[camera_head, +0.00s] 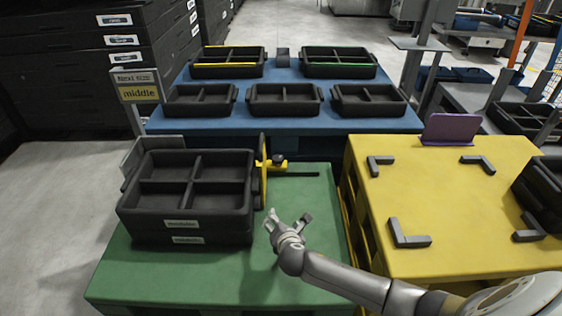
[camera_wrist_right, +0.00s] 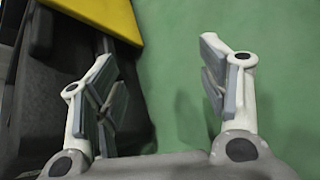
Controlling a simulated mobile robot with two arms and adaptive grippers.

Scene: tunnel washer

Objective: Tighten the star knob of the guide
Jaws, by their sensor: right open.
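The guide (camera_head: 263,178) is an upright yellow plate with a dark edge, beside the right side of the black divided tray on the green table. My right gripper (camera_head: 288,218) is open and empty, in front of the guide and lower in the picture, apart from the knob. In the right wrist view its fingers (camera_wrist_right: 160,65) are spread over bare green surface. The yellow guide (camera_wrist_right: 100,14) shows at the top left there; I cannot make out the knob in that view.
The black tray stack (camera_head: 185,215) fills the left of the green table (camera_head: 320,250). The right part of the green table is mostly clear. A yellow table (camera_head: 450,195) with dark corner brackets stands to the right. A blue table (camera_head: 290,124) with black trays stands behind.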

